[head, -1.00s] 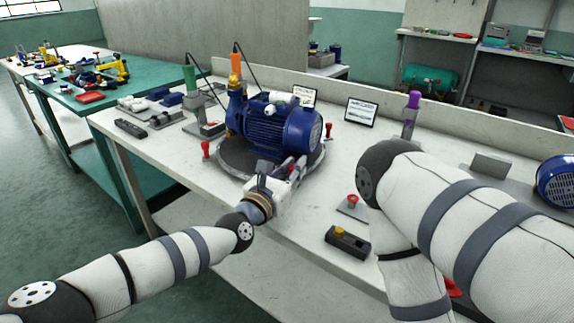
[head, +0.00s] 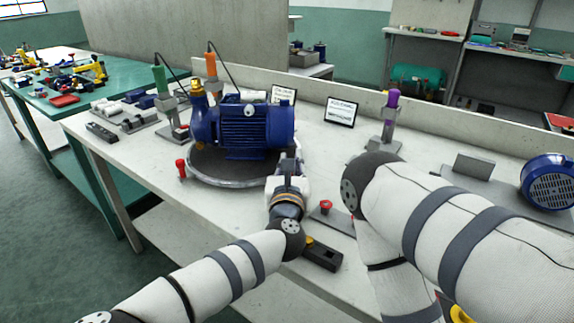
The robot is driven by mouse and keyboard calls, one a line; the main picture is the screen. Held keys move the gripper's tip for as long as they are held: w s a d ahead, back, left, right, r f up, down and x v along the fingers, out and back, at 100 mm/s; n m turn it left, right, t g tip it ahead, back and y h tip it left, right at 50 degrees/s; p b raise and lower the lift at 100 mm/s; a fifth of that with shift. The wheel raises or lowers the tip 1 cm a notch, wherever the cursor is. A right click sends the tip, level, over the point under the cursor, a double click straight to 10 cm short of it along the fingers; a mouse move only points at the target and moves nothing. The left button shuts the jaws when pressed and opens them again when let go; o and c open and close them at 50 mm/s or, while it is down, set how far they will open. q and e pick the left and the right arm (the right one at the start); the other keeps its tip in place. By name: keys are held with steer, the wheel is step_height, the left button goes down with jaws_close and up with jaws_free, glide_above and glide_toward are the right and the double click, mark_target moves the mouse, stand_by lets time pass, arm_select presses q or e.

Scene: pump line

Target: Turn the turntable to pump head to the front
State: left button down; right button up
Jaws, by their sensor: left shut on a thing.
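The turntable (head: 225,182) is a round grey disc on the white workbench, with a blue pump on it. The pump head (head: 204,118), with a brass-coloured top, points left, and the finned motor (head: 262,128) lies to the right. A red-capped post (head: 181,168) stands at the disc's left edge. My left gripper (head: 287,166) is at the disc's right front edge and is shut on a part of the turntable there; its fingers and wrist hide that part. My right arm fills the right foreground, with its gripper out of view.
A red button (head: 326,206) and a black box with a yellow button (head: 322,255) lie by my left wrist. Behind the turntable are green (head: 159,78) and orange (head: 210,65) handled tools. A purple-topped tool (head: 393,100) and another blue motor (head: 549,181) stand to the right.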

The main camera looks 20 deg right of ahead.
arm_select(q)
steer(key=shift+d, duration=0.3)
stand_by(0.4)
steer(key=c, duration=1.5)
jaws_free()
step_height(320, 180, up, 10)
